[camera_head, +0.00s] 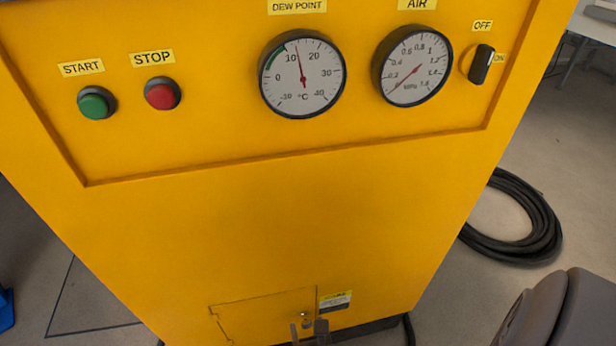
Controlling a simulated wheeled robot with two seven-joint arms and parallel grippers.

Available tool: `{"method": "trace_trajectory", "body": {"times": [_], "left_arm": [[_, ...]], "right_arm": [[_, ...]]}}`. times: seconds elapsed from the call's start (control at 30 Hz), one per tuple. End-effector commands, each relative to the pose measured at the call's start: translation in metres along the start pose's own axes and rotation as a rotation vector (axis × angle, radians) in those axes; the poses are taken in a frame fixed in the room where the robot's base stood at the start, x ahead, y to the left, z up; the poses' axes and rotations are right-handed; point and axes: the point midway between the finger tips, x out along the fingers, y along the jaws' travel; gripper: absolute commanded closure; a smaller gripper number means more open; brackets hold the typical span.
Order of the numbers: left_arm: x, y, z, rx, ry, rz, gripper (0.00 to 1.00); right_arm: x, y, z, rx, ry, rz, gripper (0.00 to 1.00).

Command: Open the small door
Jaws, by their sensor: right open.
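The small door (262,317) is a yellow panel low on the front of the yellow cabinet (270,230). It looks shut, flush with the front, and its lower part is cut by the picture's bottom edge. A small metal latch or knob (305,314) sits near its right edge. My right gripper (308,330) shows only its fingertips at the bottom edge. They are open, one on each side just below the latch; I cannot tell whether they touch it. My left gripper is not in view.
Above are a green START button (93,104), a red STOP button (161,94), two gauges and a black switch (482,64). A coiled black hose (540,218) lies on the floor at right. My arm fills the lower right corner. A blue object (6,308) is at far left.

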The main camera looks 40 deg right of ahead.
Motion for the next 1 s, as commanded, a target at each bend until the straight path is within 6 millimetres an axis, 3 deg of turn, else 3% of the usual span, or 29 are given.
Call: {"method": "trace_trajectory", "body": {"times": [0.17, 0.2, 0.5, 1.0], "left_arm": [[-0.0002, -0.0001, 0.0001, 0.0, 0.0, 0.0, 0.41], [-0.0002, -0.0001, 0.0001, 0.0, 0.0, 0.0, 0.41], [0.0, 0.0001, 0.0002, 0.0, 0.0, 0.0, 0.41], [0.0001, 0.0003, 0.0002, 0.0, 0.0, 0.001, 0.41]], "right_arm": [[-0.0001, 0.0, 0.0001, 0.0, 0.0, 0.0, 0.31], [-0.0001, 0.0, 0.0001, 0.0, 0.0, 0.0, 0.35], [0.0, -0.0001, 0.0002, 0.0, 0.0, 0.0, 0.99], [0.0001, -0.0001, 0.0002, 0.0, 0.0, 0.0, 1.0]]}}
